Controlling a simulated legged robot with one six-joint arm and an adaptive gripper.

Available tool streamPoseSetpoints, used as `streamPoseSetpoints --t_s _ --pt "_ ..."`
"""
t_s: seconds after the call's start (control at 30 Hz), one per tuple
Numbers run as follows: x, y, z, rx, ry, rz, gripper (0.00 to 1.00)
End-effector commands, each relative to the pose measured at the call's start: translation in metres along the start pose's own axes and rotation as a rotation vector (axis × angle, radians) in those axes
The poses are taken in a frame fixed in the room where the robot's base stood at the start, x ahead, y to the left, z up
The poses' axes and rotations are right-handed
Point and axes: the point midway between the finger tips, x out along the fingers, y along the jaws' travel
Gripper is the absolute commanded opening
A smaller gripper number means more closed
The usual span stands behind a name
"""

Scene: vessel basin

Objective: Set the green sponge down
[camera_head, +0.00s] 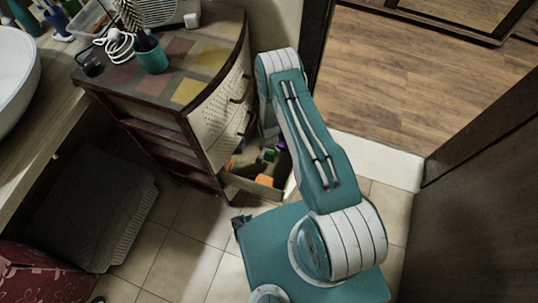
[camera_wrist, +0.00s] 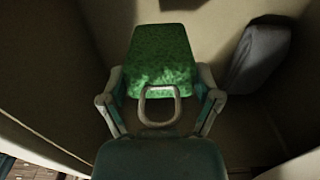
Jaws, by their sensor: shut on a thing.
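The green sponge (camera_wrist: 161,52) is in the wrist view, upper middle, between the two fingers of my gripper (camera_wrist: 161,82). My gripper is shut on the sponge, with a finger at each side of its lower part. The sponge's far end is wide and its speckled surface faces the camera. In the head view my arm reaches toward the cabinet's right side, and my gripper and the held sponge are hidden there. I cannot tell whether the sponge touches the surface behind it.
A grey block-like object (camera_wrist: 258,57) is right of the sponge, against plain beige surfaces. In the head view, an open drawer (camera_head: 252,187) with several coloured items is low on the cabinet (camera_head: 215,130). A teal cup (camera_head: 151,56) stands on top. A dark door is at right.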

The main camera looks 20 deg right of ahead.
Motion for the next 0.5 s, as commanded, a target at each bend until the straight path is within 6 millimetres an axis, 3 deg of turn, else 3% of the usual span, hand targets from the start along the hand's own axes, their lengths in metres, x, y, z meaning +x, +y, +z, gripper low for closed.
streamPoseSetpoints --t_s 0.3,0.5 --pt "0.040 0.001 -0.001 0.001 -0.001 -0.001 0.43" --pt "0.046 0.000 -0.001 0.000 0.001 -0.001 0.43"
